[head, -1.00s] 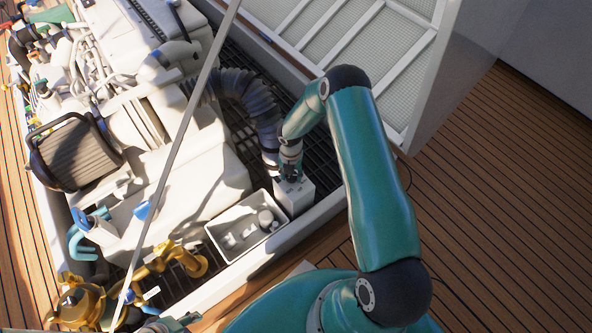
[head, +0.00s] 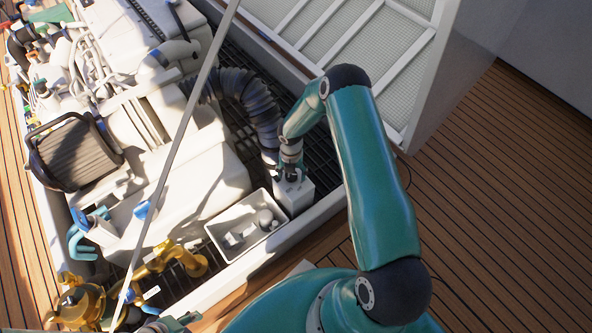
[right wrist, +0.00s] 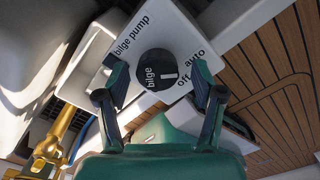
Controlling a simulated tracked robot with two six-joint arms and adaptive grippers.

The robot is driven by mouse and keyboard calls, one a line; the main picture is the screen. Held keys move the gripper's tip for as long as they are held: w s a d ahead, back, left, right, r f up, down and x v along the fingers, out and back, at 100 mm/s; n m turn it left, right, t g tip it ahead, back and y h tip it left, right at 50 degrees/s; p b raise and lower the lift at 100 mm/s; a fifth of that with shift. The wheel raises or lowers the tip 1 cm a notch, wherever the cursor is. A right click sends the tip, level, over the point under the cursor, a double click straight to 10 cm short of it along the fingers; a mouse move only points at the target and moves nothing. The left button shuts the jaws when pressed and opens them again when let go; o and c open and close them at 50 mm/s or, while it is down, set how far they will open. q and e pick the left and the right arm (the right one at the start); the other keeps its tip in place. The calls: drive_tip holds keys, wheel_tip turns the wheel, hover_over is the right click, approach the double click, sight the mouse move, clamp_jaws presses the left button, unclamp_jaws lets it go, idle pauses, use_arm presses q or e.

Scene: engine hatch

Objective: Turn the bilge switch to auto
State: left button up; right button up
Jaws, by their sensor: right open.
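The bilge switch is a round black knob (right wrist: 155,66) marked "bilge", on a white box (right wrist: 184,36) lettered "bilge pump", "auto" and "off". Its white pointer bar lies on the side of the "off" word, below "auto". My right gripper (right wrist: 160,82) is open, with one finger on each side of the knob; I cannot tell whether they touch it. In the head view my right gripper (head: 291,172) is over the top of the white box (head: 297,196) and hides the knob. A small part at the bottom edge may be my left gripper (head: 178,322); its jaws are unclear.
An open white bin (head: 213,228) with small parts stands beside the switch box. A grey ribbed hose (head: 262,108) runs close behind my right gripper. A thin grey rod (head: 185,130) crosses the hatch. White engine parts and yellow fittings (head: 190,262) fill the left side.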

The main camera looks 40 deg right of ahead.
drive_tip(key=shift+r, duration=0.1)
wheel_tip(320, 180, up, 12)
idle(0.5)
idle(0.4)
